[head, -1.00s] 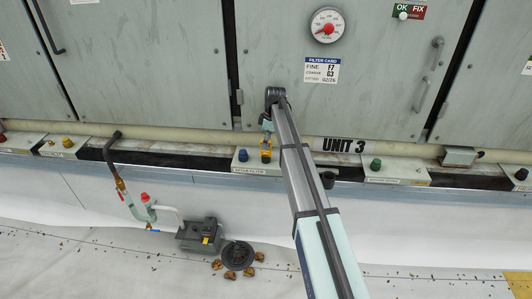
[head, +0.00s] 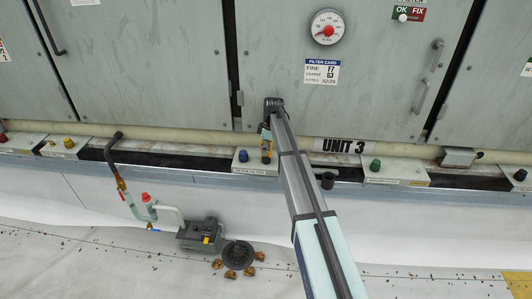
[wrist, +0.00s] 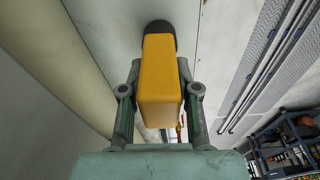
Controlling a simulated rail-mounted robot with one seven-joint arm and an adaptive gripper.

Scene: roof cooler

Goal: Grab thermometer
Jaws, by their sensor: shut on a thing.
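The thermometer, as I take it, is a yellow, block-shaped body (wrist: 160,75) that fills the middle of the wrist view. A dark rounded part shows at its far end. My gripper (wrist: 158,92) has a finger on each side of it and is shut on it.
Grey cabinet doors with a round dial (head: 328,27) stand behind. A ledge carries a blue knob (head: 243,156), a green knob (head: 375,164) and labelled boxes. A pipe with a red valve (head: 146,197) and a grey pump box (head: 198,235) are lower left.

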